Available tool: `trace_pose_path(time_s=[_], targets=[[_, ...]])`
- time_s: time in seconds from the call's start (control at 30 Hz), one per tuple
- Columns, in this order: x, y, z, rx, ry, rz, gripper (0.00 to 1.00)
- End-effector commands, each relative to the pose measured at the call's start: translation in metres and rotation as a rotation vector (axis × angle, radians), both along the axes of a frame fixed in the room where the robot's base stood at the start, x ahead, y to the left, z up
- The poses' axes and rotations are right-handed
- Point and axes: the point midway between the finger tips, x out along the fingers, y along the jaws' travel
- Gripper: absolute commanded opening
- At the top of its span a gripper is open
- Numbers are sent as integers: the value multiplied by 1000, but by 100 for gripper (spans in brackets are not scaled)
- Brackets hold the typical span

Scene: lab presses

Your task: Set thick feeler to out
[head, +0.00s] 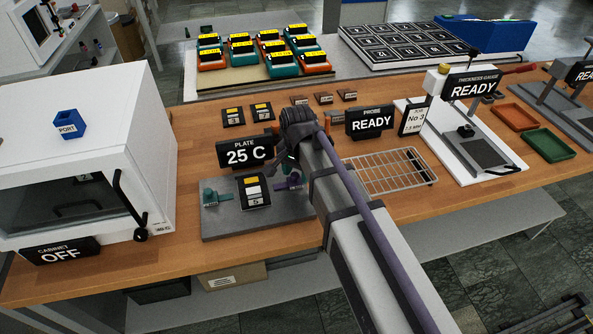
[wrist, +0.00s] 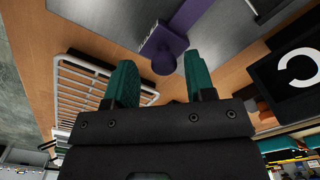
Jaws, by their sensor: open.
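On the grey plate station (head: 222,222), a purple feeler (head: 289,182) sits at the right side and a teal feeler (head: 210,197) at the left. I cannot tell from a label which is the thick one. The purple feeler (wrist: 168,42) also shows in the wrist view, its round knob toward my gripper. My gripper (wrist: 160,72) is open, its teal fingers on either side of the knob's line with nothing held. Contact with the knob cannot be told. In the head view my arm and wrist hide part of the gripper, just above the purple feeler.
A numbered sample (head: 252,191) sits on the plate between the feelers, with the PLATE 25 C display (head: 244,152) behind. A wire rack (head: 393,172) lies to the right of my arm, and the PROBE display (head: 370,122) stands behind it. The white cabinet (head: 85,140) stands left.

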Motion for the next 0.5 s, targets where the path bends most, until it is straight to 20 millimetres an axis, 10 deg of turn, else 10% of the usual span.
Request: trace_pose_path(time_s=[0.27, 0.5], targets=[[0, 1, 4, 1, 0, 1, 50], [0, 1, 46, 1, 0, 0, 50]])
